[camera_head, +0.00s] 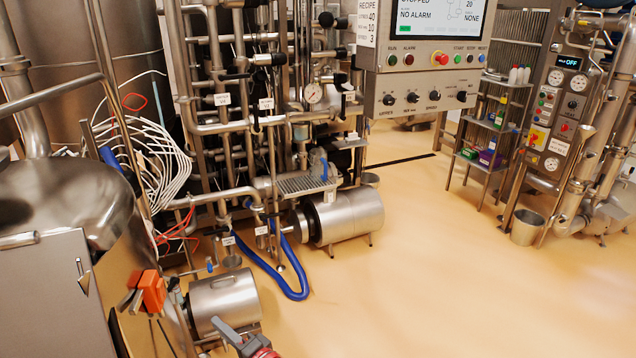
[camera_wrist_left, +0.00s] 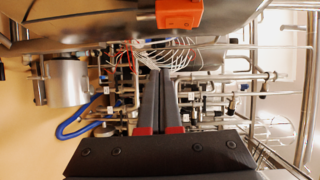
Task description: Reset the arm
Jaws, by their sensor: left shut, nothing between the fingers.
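My left gripper (camera_head: 220,324) shows at the bottom edge of the head view, its grey fingers and a red part in front of the steel motor housing. In the left wrist view its two dark fingers (camera_wrist_left: 161,75) lie side by side, shut with nothing between them. An orange block-shaped handle (camera_head: 150,291) sits on the hopper side to the left of the gripper. It also shows at the top of the left wrist view (camera_wrist_left: 178,14), apart from the fingers. My right gripper is in neither view.
A steel motor housing (camera_head: 224,300) stands close by the left gripper, with a larger steel cylinder (camera_head: 345,215) behind. A blue hose (camera_head: 270,268) loops on the floor. Dense pipework fills the back. A control panel (camera_head: 425,60) hangs above. The floor at right (camera_head: 440,270) is clear.

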